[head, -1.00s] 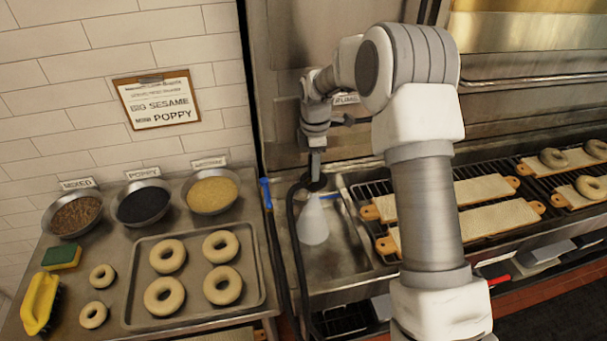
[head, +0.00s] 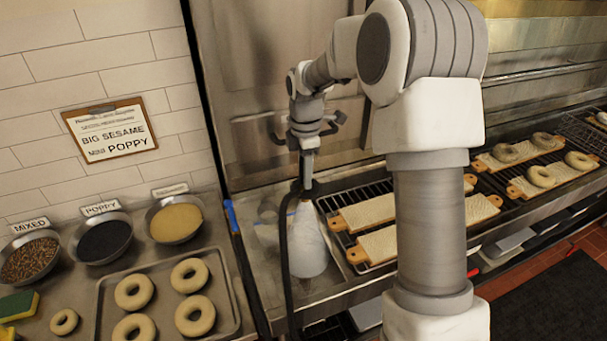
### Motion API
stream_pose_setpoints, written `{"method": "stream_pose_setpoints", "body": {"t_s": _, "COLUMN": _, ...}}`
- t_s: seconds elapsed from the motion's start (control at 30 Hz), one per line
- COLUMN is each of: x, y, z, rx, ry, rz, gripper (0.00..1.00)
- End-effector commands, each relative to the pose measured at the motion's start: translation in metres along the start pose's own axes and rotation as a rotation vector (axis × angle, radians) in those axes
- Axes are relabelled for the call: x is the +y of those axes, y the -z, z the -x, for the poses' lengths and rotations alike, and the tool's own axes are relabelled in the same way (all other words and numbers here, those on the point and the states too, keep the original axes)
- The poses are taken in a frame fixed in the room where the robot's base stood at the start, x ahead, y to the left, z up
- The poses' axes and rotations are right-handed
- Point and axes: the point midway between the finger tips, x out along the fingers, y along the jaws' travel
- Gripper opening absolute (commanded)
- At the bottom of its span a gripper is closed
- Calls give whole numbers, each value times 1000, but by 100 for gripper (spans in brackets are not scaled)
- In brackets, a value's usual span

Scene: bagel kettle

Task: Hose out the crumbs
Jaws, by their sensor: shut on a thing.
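My gripper (head: 306,178) is shut on the spray end of a black hose (head: 285,240), over the metal basin (head: 262,262) left of the racks. The nozzle is small and mostly hidden by my fingers. The hose hangs down from my gripper, over the basin's front side. A whitish cone of spray (head: 308,245) spreads downward under my gripper into the basin. No crumbs can be made out; the spray and my arm cover part of the basin.
A tray of bagels (head: 240,318) and bowls of mixed, poppy (head: 105,240) and pale topping stand on the left counter. Boards (head: 380,212) lie on racks to the right, with bagels (head: 505,152) farther right. A blue-handled tool (head: 231,215) stands by the basin's left edge.

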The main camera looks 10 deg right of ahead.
Motion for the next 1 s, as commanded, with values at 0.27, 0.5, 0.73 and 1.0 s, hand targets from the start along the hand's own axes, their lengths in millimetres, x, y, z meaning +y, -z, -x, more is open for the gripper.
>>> {"method": "stream_pose_setpoints", "body": {"t_s": 0.27, "x": 0, "y": 0, "z": -2, "rx": 0, "ry": -1, "rz": 0, "gripper": 0}}
{"method": "stream_pose_setpoints", "body": {"t_s": 0.5, "x": -6, "y": 13, "z": -67, "rx": -2, "ry": 5, "rz": 0, "gripper": 0}}
{"method": "stream_pose_setpoints", "body": {"t_s": 0.73, "x": -15, "y": 29, "z": -128, "rx": -2, "ry": 4, "rz": 1, "gripper": 0}}
{"method": "stream_pose_setpoints", "body": {"t_s": 1.0, "x": -19, "y": 34, "z": -140, "rx": 0, "ry": 1, "rz": -1, "gripper": 0}}
